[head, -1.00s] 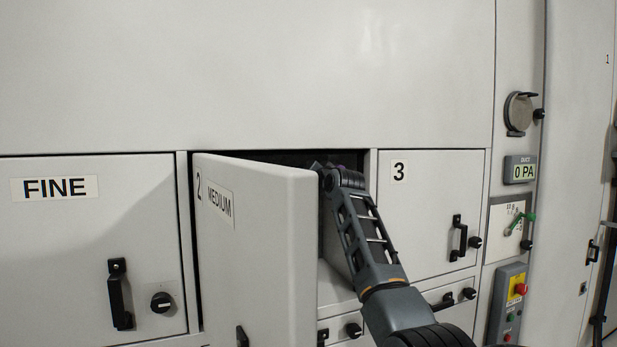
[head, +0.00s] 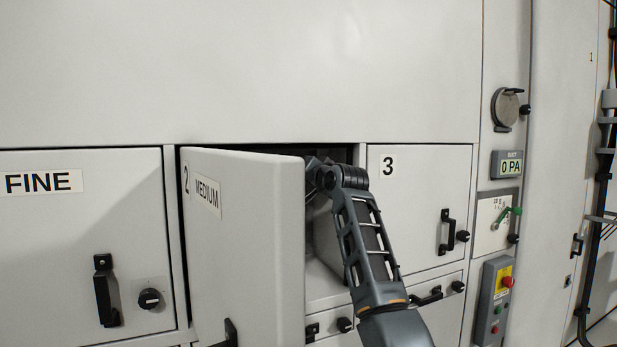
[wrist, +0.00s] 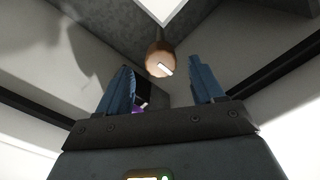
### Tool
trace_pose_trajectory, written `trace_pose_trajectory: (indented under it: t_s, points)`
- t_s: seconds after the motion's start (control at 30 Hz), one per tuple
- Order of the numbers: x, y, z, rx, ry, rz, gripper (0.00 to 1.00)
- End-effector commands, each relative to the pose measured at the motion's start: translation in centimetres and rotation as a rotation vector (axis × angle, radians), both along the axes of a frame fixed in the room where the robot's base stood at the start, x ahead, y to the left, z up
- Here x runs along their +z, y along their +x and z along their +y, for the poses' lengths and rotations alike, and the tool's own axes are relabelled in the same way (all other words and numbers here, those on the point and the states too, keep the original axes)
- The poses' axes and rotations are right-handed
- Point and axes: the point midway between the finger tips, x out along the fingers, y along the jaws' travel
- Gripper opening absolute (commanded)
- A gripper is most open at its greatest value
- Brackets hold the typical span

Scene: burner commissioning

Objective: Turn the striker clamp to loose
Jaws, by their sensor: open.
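In the wrist view my gripper (wrist: 165,85) is open, with its two blue fingers apart and nothing between them. A round copper-brown knob (wrist: 157,55) with a white mark shows beyond the fingertips, roughly centred between them and apart from them. It looks like the striker clamp, but no label for it is readable. A small purple and dark part (wrist: 140,104) shows beside the left finger, mostly hidden. In the head view my arm reaches into the open compartment 2, and the gripper is hidden inside.
The open MEDIUM door (head: 245,245) stands close to the left of my arm. Door 3 (head: 415,215) is shut on the right, and the FINE door (head: 75,240) is shut on the left. A display (head: 507,165) reads 0 PA. Grey compartment walls surround the gripper.

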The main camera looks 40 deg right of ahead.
Motion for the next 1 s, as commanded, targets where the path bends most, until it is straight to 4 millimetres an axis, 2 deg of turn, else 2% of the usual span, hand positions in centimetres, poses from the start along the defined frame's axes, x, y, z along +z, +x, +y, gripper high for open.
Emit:
trace_pose_trajectory:
  t_s: [0.1, 0.3, 0.87, 0.97, 1.0]
  points:
    - [-0.1, -1.3, 0.4, 0.000, -0.001, 0.000, 0.67]
    - [-0.1, -2.4, 0.7, 0.000, -0.001, 0.002, 0.67]
    - [-0.1, -2.5, 0.7, 0.000, -0.001, 0.002, 0.67]
    - [-1.0, -2.6, 1.0, 0.001, -0.004, 0.007, 0.67]
    - [-2.0, -2.7, 1.3, 0.001, -0.007, 0.012, 0.67]
